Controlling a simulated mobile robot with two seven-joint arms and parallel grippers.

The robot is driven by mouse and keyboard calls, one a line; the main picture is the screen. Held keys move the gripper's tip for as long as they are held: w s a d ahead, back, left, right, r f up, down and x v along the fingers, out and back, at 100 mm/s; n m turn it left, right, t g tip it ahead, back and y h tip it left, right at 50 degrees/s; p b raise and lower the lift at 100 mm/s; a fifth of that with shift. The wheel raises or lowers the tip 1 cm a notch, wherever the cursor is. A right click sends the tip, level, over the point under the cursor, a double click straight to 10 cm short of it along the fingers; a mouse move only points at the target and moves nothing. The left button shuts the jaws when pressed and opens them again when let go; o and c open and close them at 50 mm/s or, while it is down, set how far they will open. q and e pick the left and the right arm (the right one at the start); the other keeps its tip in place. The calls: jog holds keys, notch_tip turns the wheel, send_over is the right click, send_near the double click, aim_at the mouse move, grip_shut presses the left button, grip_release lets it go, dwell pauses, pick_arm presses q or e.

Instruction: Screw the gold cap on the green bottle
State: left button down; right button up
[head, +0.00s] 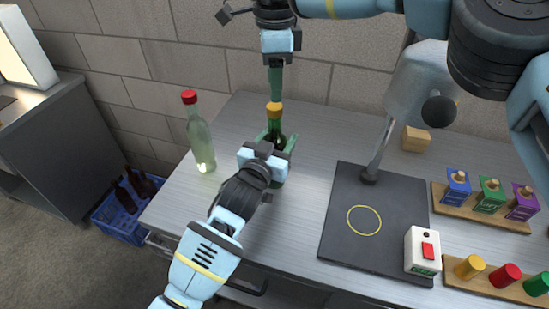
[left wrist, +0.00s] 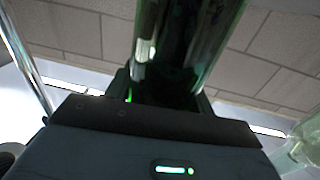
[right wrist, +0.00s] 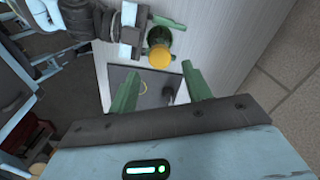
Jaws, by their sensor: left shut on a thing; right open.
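The green bottle (head: 280,124) stands upright on the metal bench, and its dark glass also fills the top of the left wrist view (left wrist: 185,45). The gold cap (head: 274,107) sits on its mouth; I cannot tell whether it is screwed tight. It also shows in the right wrist view (right wrist: 159,57). My left gripper (head: 275,143) is shut around the bottle's body. My right gripper (head: 275,92) points straight down just above the cap. In the right wrist view its green fingers are apart, with nothing gripped, and the cap shows between and beyond their tips.
A clear bottle with a red cap (head: 201,142) stands left on the bench. A dark mat (head: 345,220) with a yellow ring, a lamp-like stand (head: 380,150), a white switch box (head: 421,252) and racks of coloured pieces (head: 500,223) are right. A blue crate (head: 120,225) is on the floor.

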aim_at(274, 106)
jog(key=n, duration=0.4)
jog(key=shift+r+n, duration=0.4)
jog(key=n, duration=0.4)
jog(key=shift+r+n, duration=0.3)
jog(key=shift+r, duration=0.05)
jog(key=n, duration=0.4)
jog(key=shift+r+n, duration=0.3)
jog(key=shift+r, duration=0.05)
jog(key=n, duration=0.4)
jog(key=shift+r, duration=0.3)
jog(key=shift+f, duration=0.1)
jog(key=shift+f, duration=3.9)
